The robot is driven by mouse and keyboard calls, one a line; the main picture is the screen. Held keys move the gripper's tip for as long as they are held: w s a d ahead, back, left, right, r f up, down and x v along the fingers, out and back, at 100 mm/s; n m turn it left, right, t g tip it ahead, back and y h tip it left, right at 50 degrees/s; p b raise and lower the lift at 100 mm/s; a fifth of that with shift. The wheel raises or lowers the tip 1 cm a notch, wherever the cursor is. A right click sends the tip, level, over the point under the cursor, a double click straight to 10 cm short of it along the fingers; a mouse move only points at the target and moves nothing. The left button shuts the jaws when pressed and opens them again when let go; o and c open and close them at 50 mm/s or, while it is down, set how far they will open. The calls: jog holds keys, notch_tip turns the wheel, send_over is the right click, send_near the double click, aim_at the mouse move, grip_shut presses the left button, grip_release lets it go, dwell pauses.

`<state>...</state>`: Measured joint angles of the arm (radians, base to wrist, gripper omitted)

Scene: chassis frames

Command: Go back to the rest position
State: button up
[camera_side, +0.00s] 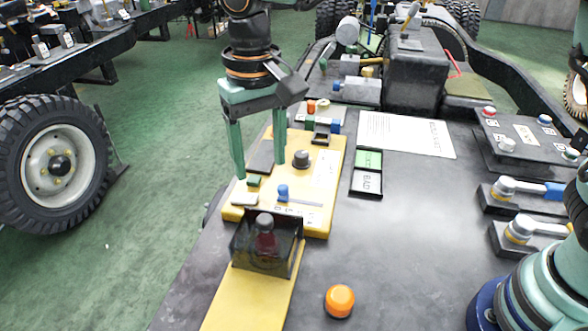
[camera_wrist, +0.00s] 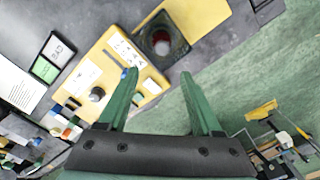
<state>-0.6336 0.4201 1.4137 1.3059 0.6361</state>
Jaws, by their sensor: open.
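My gripper (camera_side: 258,157) hangs fingers down above the yellow panel (camera_side: 319,216) in the side view. Its two green fingers are apart with nothing between them. They also show spread and empty in the wrist view (camera_wrist: 158,98). The panel carries a dark knob (camera_side: 301,158), a blue-tipped switch (camera_side: 283,191) and small coloured blocks. Just in front of it stands a dark open box (camera_side: 290,246) with a red-and-dark object (camera_side: 265,238) inside. The wrist view shows that box too (camera_wrist: 178,44).
An orange dome button (camera_side: 339,300) sits on the dark bench at the front. A small tray with a green card (camera_side: 369,160) and a white paper (camera_side: 408,134) lie right of the panel. Lever units (camera_side: 520,190) stand farther right. Green floor lies left.

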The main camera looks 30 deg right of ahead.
jog(key=shift+r, duration=0.1)
jog(key=s+d+r+t+y, duration=0.1)
jog(key=d+r, duration=0.2)
jog(key=d, duration=0.5)
jog(key=s+d+r+t, duration=0.1)
jog(key=d+r+t, duration=0.1)
jog(key=d, duration=0.6)
jog(key=s+d+f+t, duration=0.1)
jog(key=s+d, duration=0.2)
jog(key=d, duration=0.2)
jog(key=s+d+f+t+h, duration=0.1)
jog(key=s+d, duration=0.3)
jog(key=d, duration=0.2)
jog(key=shift+d+f+t, duration=0.15)
jog(key=shift+d+t, duration=0.15)
